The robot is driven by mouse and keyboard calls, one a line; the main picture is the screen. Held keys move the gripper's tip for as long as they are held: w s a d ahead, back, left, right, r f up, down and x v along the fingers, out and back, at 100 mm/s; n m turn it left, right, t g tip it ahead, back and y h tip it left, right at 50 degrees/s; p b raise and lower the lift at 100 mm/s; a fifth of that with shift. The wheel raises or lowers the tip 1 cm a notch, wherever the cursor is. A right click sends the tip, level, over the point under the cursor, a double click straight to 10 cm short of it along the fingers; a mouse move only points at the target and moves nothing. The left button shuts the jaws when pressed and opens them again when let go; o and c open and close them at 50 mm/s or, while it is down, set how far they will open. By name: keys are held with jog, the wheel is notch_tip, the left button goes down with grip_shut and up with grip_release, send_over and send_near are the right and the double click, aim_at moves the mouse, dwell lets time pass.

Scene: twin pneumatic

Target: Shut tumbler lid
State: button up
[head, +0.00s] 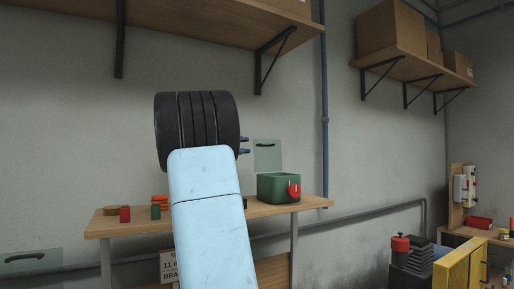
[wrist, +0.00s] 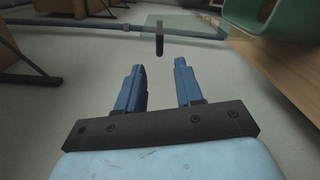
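The tumbler is a green open-topped box (head: 279,188) with a red knob (head: 294,190), standing on the wooden bench. Its clear lid (head: 268,158) stands raised at the back left, with a dark handle (head: 265,145) near its top. In the wrist view, the green tumbler (wrist: 283,18) is at upper right, and the clear lid (wrist: 195,28) with its dark handle (wrist: 159,38) lies beyond my fingers. My gripper (wrist: 158,70) is open and empty, its blue fingers apart. In the head view, the fingertips (head: 245,145) show just left of the lid. My arm hides part of the bench.
The wooden bench (head: 310,204) also holds red, green and orange small items (head: 125,214) at left. A shelf (head: 210,22) hangs above, and a blue vertical pipe (head: 324,120) runs down the wall. A yellow panel (head: 460,268) stands at lower right.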

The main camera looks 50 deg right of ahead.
aim_at(259, 145)
jog(key=x, duration=0.7)
grip_shut()
dwell(0.3)
